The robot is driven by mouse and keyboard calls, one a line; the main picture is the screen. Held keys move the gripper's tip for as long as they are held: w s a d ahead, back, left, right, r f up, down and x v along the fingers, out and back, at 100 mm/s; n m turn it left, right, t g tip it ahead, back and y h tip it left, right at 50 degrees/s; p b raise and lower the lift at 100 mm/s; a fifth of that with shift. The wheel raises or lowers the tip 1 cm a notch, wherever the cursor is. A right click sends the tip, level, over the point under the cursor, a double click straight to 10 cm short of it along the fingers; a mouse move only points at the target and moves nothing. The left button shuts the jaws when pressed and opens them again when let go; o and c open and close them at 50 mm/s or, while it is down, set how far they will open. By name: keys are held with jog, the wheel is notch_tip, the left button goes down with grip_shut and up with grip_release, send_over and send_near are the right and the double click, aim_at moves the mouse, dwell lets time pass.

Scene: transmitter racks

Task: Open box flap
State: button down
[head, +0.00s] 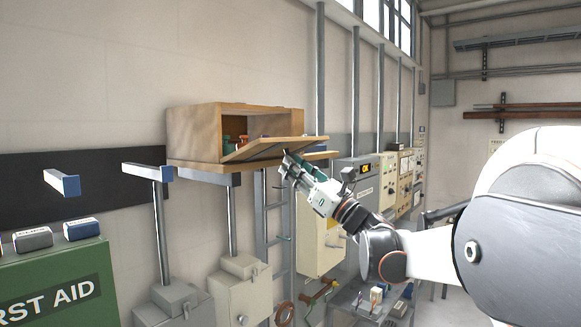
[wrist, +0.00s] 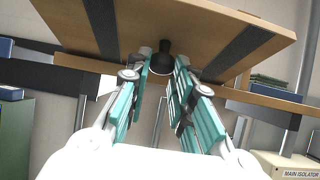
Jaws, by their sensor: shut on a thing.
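A wooden box (head: 194,132) stands on a wall shelf, its open front facing right. Its flap (head: 262,149) is hinged at the lower edge and tilts outward and down, partly open, with small items visible inside behind it. My gripper (head: 288,162) is under the outer part of the flap. In the wrist view the flap (wrist: 165,22) spans the top, with dark straps and a black round knob (wrist: 164,54) on its face. My gripper (wrist: 164,70) is shut on this knob, with a teal-padded finger on each side.
The wooden shelf (head: 190,167) rests on metal brackets. A green first aid box (head: 60,280) is at lower left. Grey and cream electrical cabinets (head: 320,235) stand below and right of the box. The space in front of the flap is open.

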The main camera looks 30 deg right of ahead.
jog(key=shift+w+a+f, duration=0.15)
jog(key=shift+w+f, duration=0.1)
jog(key=shift+f, duration=0.15)
jog(key=c, duration=1.6)
grip_release()
jog(key=shift+w, duration=0.15)
jog(key=shift+o, duration=1.2)
jog(key=shift+w+a+f, duration=0.15)
jog(key=shift+w+a, duration=0.05)
jog(key=shift+w, duration=0.3)
jog(key=shift+w+a+f, duration=0.15)
jog(key=shift+w, duration=0.3)
jog(key=r+v, duration=0.1)
jog(key=v, duration=1.2)
jog(key=shift+s, duration=0.2)
jog(key=shift+d, duration=0.1)
